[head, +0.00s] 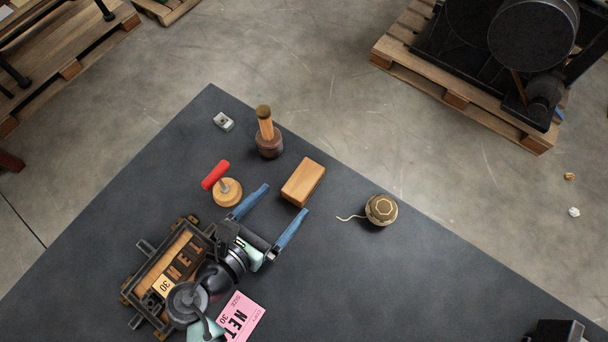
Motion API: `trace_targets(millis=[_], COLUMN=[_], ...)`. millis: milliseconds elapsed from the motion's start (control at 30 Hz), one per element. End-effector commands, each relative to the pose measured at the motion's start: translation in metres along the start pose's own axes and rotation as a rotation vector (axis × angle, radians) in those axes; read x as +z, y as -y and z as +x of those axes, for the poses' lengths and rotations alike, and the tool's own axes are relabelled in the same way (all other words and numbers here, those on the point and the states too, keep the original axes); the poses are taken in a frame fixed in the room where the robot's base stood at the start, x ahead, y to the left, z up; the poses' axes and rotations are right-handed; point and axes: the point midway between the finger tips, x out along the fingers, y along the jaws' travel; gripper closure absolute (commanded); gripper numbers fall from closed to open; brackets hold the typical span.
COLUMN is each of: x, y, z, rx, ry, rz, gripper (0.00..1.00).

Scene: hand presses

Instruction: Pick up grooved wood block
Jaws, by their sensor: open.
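A plain-looking rectangular wood block (304,180) lies on the dark tabletop near its middle; no groove can be made out on the faces I see. My gripper (286,199) is open, with its two blue fingers spread apart and pointing up and right toward the block. The fingertips are close to the block's near end, one on its left and one at its lower right. Nothing shows between the fingers. I cannot tell the gripper's height above the table from this view.
A mallet (269,144), a red-handled round wooden tool (228,193) and a small metal piece (223,121) stand left of the block. A twine ball (381,210) sits at right. A type frame (143,291) and pink card (244,318) lie lower left. The right tabletop (420,285) is mostly clear.

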Motion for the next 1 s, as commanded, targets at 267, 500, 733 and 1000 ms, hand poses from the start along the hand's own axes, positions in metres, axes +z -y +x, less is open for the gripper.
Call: trace_targets(millis=[267,500,733,1000], x=[0.003,0.006,0.013,0.013], y=[0.000,0.001,0.005,0.005], z=[0.051,0.068,0.102,0.113], rx=[-0.001,-0.001,-0.001,0.002], ry=[0.001,0.000,0.000,-0.001], rz=[0.007,0.010,0.009,0.010], gripper=[0.03,0.03,0.03,0.03])
